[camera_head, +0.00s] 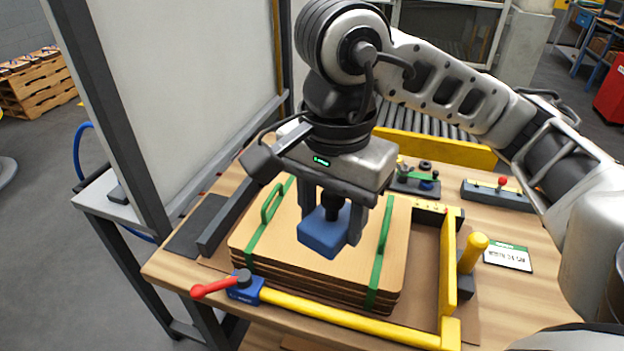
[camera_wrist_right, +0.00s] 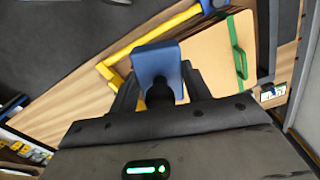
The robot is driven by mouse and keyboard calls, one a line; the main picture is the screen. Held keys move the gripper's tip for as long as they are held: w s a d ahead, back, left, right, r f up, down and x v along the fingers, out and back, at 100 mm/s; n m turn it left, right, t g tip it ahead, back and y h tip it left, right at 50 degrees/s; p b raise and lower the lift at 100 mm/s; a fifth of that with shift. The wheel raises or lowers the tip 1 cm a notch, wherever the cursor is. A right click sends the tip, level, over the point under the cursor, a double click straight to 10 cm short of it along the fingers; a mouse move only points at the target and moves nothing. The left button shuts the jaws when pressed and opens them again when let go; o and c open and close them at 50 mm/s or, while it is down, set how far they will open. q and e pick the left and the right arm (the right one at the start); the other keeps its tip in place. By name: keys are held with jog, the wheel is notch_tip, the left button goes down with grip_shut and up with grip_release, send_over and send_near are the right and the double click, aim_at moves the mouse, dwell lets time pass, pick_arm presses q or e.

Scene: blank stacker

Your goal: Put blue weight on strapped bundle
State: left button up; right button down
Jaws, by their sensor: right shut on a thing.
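My right gripper (camera_head: 333,215) is shut on the blue weight (camera_head: 324,236), gripping the dark knob on its top. The weight also shows between the fingers in the right wrist view (camera_wrist_right: 158,62). The strapped bundle (camera_head: 275,225) is a stack of tan boards with two green straps, lying on the wooden table. In the head view the weight is over the middle of the bundle, between the straps. I cannot tell whether its underside touches the top board. The gripper hides part of the bundle's far side. My left gripper is not in view.
A yellow frame (camera_head: 350,307) with a red-handled clamp (camera_head: 215,287) borders the bundle in front and at right. A yellow-knobbed post (camera_head: 473,252) and a label card (camera_head: 508,257) stand to the right. A grey-framed panel (camera_head: 185,90) rises at left. Small fixtures (camera_head: 415,180) sit behind.

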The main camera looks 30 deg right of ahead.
jog(key=shift+m, duration=0.3)
jog(key=w+d+f, duration=0.2)
jog(key=w, duration=0.1)
jog(key=w+d+f, duration=0.2)
jog(key=w+f, duration=0.1)
jog(key=w, duration=0.1)
jog(key=w+d+f+p, duration=0.1)
jog(key=w+d+f, duration=0.1)
jog(key=w, duration=0.1)
jog(key=shift+w+d+f, duration=0.15)
jog(key=shift+d+f, duration=0.1)
jog(key=shift+d, duration=0.15)
jog(key=shift+w+d+f, duration=0.25)
jog(key=shift+w+f, duration=0.3)
jog(key=shift+f, duration=0.15)
notch_tip(320, 180, down, 3)
jog(key=shift+w+d+f+p, duration=0.1)
jog(key=shift+w+d+p, duration=0.05)
jog(key=shift+p, duration=0.6)
jog(key=shift+f, duration=0.1)
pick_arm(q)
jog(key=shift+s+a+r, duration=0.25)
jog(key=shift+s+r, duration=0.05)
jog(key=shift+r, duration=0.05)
pick_arm(e)
jog(key=shift+f, duration=0.1)
